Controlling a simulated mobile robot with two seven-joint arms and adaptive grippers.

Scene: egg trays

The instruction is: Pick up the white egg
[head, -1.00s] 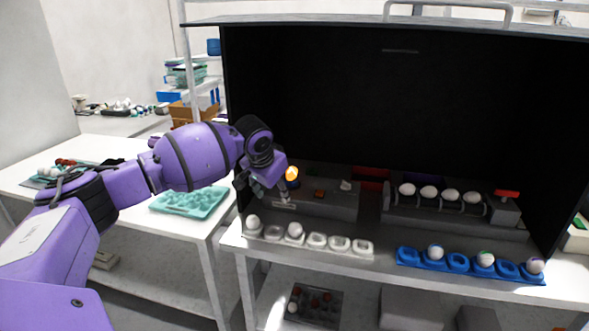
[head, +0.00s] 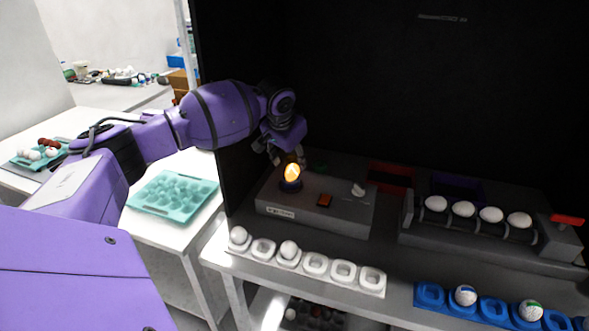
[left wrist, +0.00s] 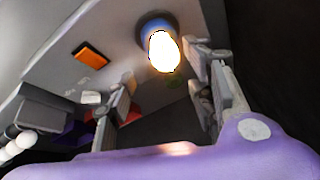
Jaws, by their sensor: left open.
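An egg (head: 292,172) glows orange-white on the lit cup of a grey candling box (head: 340,212). In the left wrist view the same egg (left wrist: 162,52) looks bright white, on a dark, blue-lit holder. My left gripper (head: 276,155) is open and empty, just above and left of the glowing egg in the head view. In the left wrist view its fingers (left wrist: 160,88) are spread apart, with the egg beyond the gap between them. I cannot tell whether a finger touches it. White eggs also sit in the white tray (head: 316,263) and on the roller rack (head: 408,212).
A blue tray (head: 494,308) with several marked eggs lies at the front right. Red (head: 391,177) and purple (head: 456,187) bins stand behind. The box has an orange button (head: 325,201) and a knob (head: 358,190). Dark booth walls close off the back and left. A teal tray (head: 173,197) lies outside.

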